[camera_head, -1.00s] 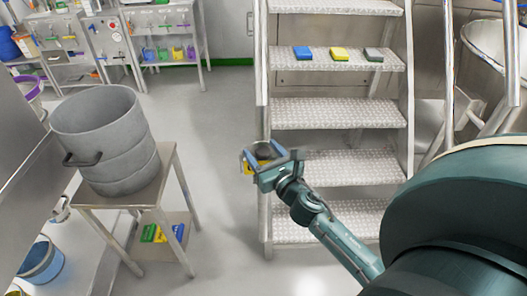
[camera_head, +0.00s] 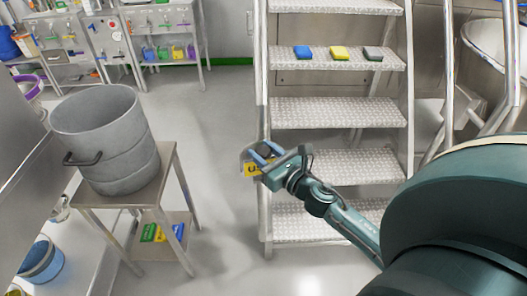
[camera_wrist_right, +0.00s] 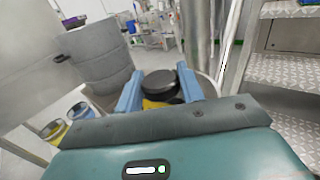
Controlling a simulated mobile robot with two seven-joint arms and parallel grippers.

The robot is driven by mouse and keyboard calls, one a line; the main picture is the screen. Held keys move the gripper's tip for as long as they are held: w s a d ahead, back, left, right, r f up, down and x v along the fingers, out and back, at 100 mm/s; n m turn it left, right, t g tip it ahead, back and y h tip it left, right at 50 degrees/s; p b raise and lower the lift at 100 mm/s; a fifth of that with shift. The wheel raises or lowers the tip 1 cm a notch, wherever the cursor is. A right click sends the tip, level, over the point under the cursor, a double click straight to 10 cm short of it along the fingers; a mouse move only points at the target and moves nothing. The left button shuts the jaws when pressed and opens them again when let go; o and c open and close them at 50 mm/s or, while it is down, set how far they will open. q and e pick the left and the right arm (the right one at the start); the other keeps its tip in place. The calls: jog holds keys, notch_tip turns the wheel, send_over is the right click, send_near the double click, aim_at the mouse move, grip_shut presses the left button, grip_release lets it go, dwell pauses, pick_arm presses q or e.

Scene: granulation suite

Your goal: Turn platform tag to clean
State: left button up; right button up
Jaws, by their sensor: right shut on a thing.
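The platform tag (camera_head: 251,169) is a small yellow plate with dark lettering, partly hidden by my gripper, beside the left rail post of the metal steps. I cannot read the whole word. My right gripper (camera_head: 264,155) is at the tag, its blue fingers shut on it. In the right wrist view, the fingers (camera_wrist_right: 159,88) stand either side of a dark round knob (camera_wrist_right: 160,82), with yellow of the tag just below it. My left gripper is not in view.
Metal steps (camera_head: 338,112) rise behind my right arm, with blue, yellow and grey blocks on one tread. A large grey drum (camera_head: 105,140) stands on a small metal table (camera_head: 150,195) at left. The floor between table and steps is clear.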

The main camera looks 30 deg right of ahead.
jog(key=n+y+b, duration=0.1)
jog(key=y, duration=0.1)
jog(key=shift+d+f+n+y, duration=0.1)
jog(key=shift+f+n+y, duration=0.05)
jog(key=shift+n+y, duration=0.25)
jog(key=shift+n+g+y, duration=0.3)
jog(key=shift+g+y, duration=0.1)
jog(key=o, duration=1)
jog(key=b+v, duration=0.2)
jog(key=v, duration=1.1)
jog(key=shift+b, duration=0.35)
